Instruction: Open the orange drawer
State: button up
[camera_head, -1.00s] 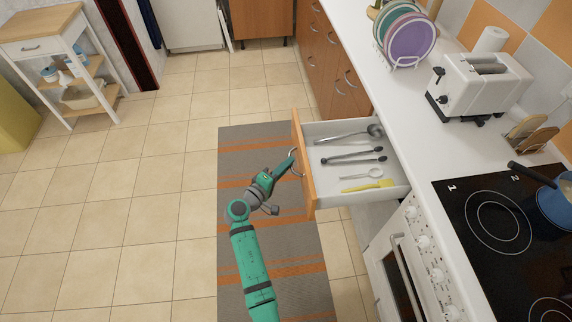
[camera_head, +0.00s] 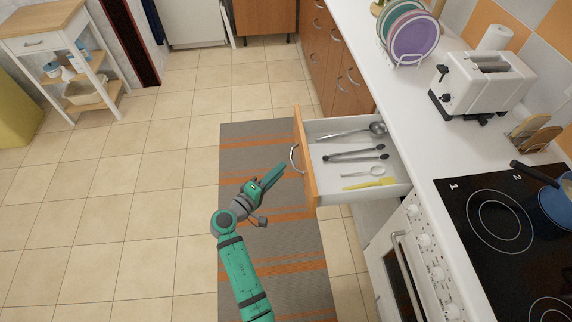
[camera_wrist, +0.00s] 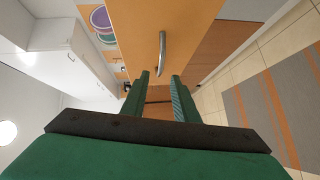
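The orange drawer (camera_head: 305,165) stands pulled well out of the counter in the head view, its white inside showing several utensils. Its curved metal handle (camera_head: 295,157) is on the orange front. My green gripper (camera_head: 276,174) is just left of the handle and apart from it. In the wrist view, the two fingers of my gripper (camera_wrist: 160,92) are spread with a clear gap and nothing between them. The handle (camera_wrist: 162,53) shows beyond the fingertips, against the orange drawer front (camera_wrist: 130,25).
A striped rug (camera_head: 240,150) lies on the tiled floor under my arm. The stove (camera_head: 490,225) and oven stand to the right of the drawer. A toaster (camera_head: 485,85) and a plate rack are on the counter.

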jog(key=v, duration=0.4)
jog(key=shift+s+a, duration=0.15)
jog(key=shift+a, duration=0.05)
dwell(0.3)
